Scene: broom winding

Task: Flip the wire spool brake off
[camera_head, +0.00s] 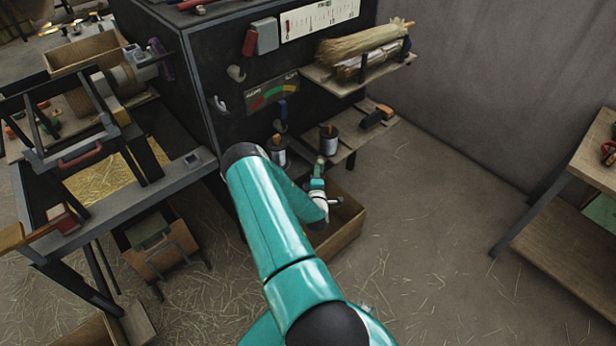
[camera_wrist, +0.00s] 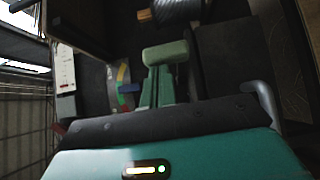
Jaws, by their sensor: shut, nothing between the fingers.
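Two wire spools stand on the small shelf at the black cabinet's side: a left spool (camera_head: 279,158) and a right spool (camera_head: 328,146). Each has a small orange-brown piece at its top. I cannot tell which part is the brake, nor its position. My gripper (camera_head: 319,164) is shut and empty, just in front of the shelf and below the right spool in the picture. I cannot tell whether it touches anything. In the wrist view, the shut green fingertips (camera_wrist: 166,52) show at the centre.
The cabinet side carries a colored gauge (camera_head: 271,92), a white chart (camera_head: 318,18) and a shelf with straw bundles (camera_head: 360,48). A wooden crate (camera_head: 345,233) is on the floor below my gripper. A workbench stands left. The floor to the right is open, up to a table (camera_head: 600,152).

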